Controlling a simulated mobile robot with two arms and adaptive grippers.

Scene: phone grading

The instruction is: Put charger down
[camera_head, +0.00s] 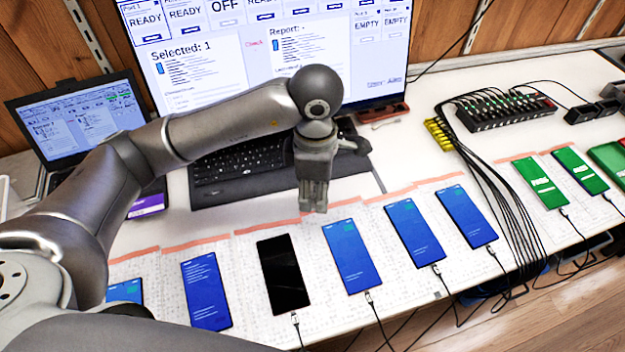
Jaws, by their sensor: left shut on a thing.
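My left gripper (314,205) points down over the white table, between the keyboard and the row of phones. Its fingers are closed. It is above and behind the gap between a black-screened phone (283,275) and a blue-screened phone (348,256). What it holds, taken to be the charger, is hidden by the fingers. A charging plug (295,319) lies at the near end of the black phone. Another plug (368,297) is at the near end of the blue phone. My right gripper is not in view.
More blue phones (414,233) and green phones (541,183) lie on paper sheets. A black hub (505,110) with a bundle of cables (500,190) is at right. A keyboard (240,162), monitor (270,50) and laptop (82,118) stand behind. The table's front edge is close to the phones.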

